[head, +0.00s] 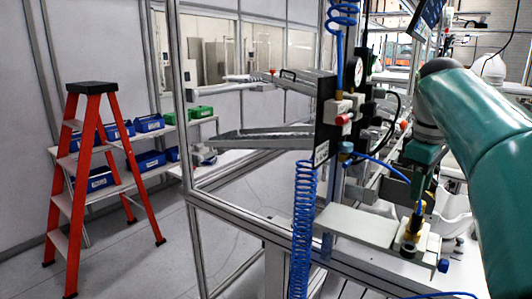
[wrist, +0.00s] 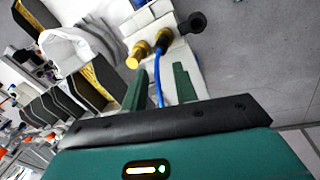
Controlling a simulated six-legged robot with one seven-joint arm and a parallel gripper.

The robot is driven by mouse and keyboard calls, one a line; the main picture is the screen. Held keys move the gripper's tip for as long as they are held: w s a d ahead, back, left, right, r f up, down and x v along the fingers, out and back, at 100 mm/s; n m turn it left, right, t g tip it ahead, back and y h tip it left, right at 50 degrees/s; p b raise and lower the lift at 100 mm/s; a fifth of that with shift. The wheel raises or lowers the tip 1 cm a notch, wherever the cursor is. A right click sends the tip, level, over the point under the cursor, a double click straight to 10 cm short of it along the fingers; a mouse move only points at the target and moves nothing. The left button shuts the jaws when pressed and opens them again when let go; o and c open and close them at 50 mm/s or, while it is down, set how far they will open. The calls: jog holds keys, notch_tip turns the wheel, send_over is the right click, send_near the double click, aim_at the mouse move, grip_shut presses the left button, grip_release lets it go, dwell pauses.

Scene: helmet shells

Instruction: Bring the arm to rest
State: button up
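My arm (head: 475,130), teal with a dark joint, reaches in from the right in the head view. My gripper (head: 421,185) points down above a light bracket with a brass fitting (head: 408,240). In the wrist view its two green fingers stand apart, so my gripper (wrist: 160,72) is open. A blue cable (wrist: 159,85) shows between the fingers and runs to a yellow-and-black connector (wrist: 161,42) beyond them. I cannot tell whether the cable touches a finger. No object is seen clamped. A second yellow connector (wrist: 137,54) lies beside the first.
A metal-framed workstation with a black panel (head: 325,115) and a coiled blue hose (head: 304,225) stands close left of my gripper. A red stepladder (head: 85,190) and shelves with blue bins (head: 150,123) stand at left. Grey floor (head: 135,265) between is clear.

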jog(key=s+a+f+m+t+y, duration=0.1)
jog(key=s+a+f+m+t, duration=0.3)
jog(key=s+a+f, duration=1.3)
notch_tip(320, 180, down, 3)
jog(key=a+m, duration=0.2)
jog(key=shift+a+m+y, duration=0.3)
jog(key=shift+m, duration=0.1)
jog(key=shift+r, duration=0.1)
